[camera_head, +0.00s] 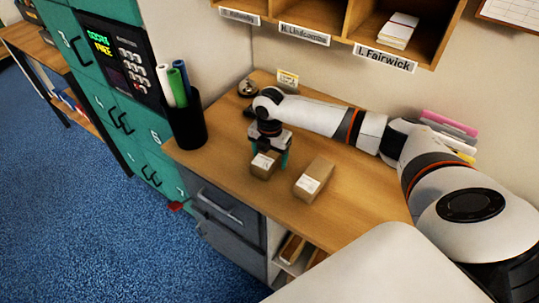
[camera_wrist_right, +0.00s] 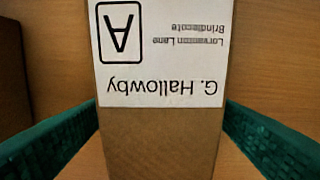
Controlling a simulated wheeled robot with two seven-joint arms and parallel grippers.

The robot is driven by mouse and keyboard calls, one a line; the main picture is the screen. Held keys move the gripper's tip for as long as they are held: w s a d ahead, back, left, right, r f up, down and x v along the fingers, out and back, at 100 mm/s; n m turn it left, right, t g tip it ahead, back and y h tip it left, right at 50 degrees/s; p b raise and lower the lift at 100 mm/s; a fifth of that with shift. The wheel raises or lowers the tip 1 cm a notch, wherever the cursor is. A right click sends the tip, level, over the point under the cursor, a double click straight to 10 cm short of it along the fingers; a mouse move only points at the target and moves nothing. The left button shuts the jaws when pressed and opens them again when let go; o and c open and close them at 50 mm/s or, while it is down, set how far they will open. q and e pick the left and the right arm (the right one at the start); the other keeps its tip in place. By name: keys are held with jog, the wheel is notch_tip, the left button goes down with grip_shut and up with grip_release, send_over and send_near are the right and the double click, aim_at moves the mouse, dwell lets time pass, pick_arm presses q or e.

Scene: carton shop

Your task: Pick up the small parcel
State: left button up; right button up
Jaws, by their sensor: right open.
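The small parcel (camera_head: 263,166) is a brown carton with a white label, lying on the wooden desk. In the right wrist view the parcel (camera_wrist_right: 160,140) fills the middle, its label reading "G. Hallowby" and "A", upside down. My right gripper (camera_head: 271,158) is over the small parcel with its teal fingers down on either side of it. My left gripper is not in view.
A black cup (camera_head: 187,124) with rolled tubes stands at the desk's left end. A bell (camera_head: 247,88) and small sign (camera_head: 288,79) are at the back. Pigeonholes (camera_head: 345,35) hang above. Teal lockers (camera_head: 110,90) stand left. The front desk (camera_head: 350,215) is clear.

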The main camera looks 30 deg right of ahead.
aim_at(269, 153)
jog(key=c, duration=1.2)
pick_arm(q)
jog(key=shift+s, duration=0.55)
pick_arm(e)
jog(key=shift+o, duration=0.2)
notch_tip(269, 153, up, 9)
jog(key=shift+r+b, duration=0.1)
jog(key=shift+b, duration=0.85)
jog(key=shift+r, duration=0.4)
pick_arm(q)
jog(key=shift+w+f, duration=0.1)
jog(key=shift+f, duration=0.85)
pick_arm(e)
jog(key=shift+a, duration=0.1)
